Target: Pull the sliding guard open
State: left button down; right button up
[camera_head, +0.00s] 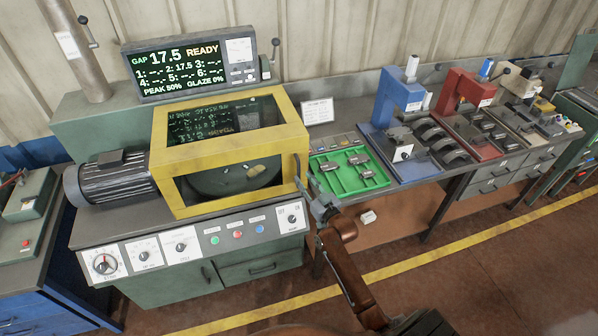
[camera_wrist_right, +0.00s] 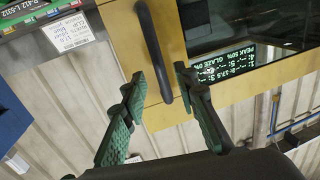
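The sliding guard (camera_head: 160,160) is a yellow frame with clear panels. It covers the machine in the middle left of the head view, and a dark round part shows inside. Its dark bar handle (camera_head: 297,168) is on the right face. My right gripper (camera_head: 311,190) is at that face, close to the handle. In the right wrist view the handle (camera_wrist_right: 155,45) runs down the yellow frame (camera_wrist_right: 172,25), and its lower end lies between the fingertips of my open right gripper (camera_wrist_right: 160,76). Contact cannot be told. My left gripper is not in view.
A display (camera_head: 190,65) reading 17.5 READY stands behind the guard. A grey motor (camera_head: 110,180) sits at its left. A green tray (camera_head: 345,172) with metal parts lies to the right, near a blue press (camera_head: 398,100) and a red press (camera_head: 465,92). Dials line the front panel.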

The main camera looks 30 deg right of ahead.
aim_at(299, 173)
jog(key=w, duration=0.5)
jog(key=shift+d, duration=0.15)
jog(key=shift+c, duration=0.7)
grip_shut()
